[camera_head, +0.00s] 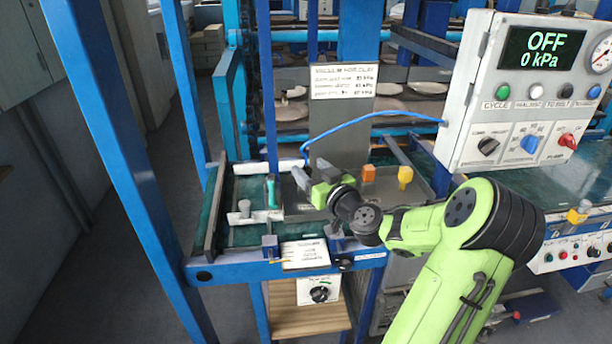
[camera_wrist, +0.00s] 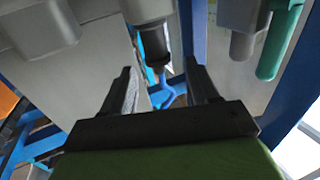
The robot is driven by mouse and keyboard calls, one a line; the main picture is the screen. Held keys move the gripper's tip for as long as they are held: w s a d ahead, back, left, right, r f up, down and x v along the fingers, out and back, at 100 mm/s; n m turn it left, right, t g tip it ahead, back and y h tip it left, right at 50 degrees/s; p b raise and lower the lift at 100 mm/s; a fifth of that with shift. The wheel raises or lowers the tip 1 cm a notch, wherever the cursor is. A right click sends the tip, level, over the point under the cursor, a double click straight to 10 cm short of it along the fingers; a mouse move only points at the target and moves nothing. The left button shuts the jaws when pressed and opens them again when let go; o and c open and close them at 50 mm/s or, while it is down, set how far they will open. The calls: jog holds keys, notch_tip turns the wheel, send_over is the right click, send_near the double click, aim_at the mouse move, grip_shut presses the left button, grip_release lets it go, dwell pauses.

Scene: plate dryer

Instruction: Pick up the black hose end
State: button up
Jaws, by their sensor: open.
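My gripper (camera_head: 313,174) is open and empty above the teal work table, near the foot of the upright grey sign plate. It also shows in the wrist view (camera_wrist: 162,85), with its two dark fingers apart. The black hose end (camera_wrist: 154,44) is a short dark cylinder just beyond the gap between the fingers, under a grey fitting. The blue hose (camera_wrist: 167,98) shows in that gap. In the head view the blue hose (camera_head: 350,122) runs from the control box down behind my gripper. The black end is not clearly visible there.
A teal-green handle (camera_head: 271,190) stands left of my gripper and shows in the wrist view (camera_wrist: 280,40). A grey peg (camera_head: 245,208) is farther left. Orange (camera_head: 369,172) and yellow (camera_head: 405,175) parts and the control box (camera_head: 530,90) are right. The sign plate (camera_head: 342,125) rises behind.

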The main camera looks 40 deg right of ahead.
jog(key=x, duration=0.3)
jog(key=shift+s, duration=0.15)
jog(key=shift+c, duration=0.5)
jog(key=c, duration=1)
jog(key=shift+s+f, duration=0.1)
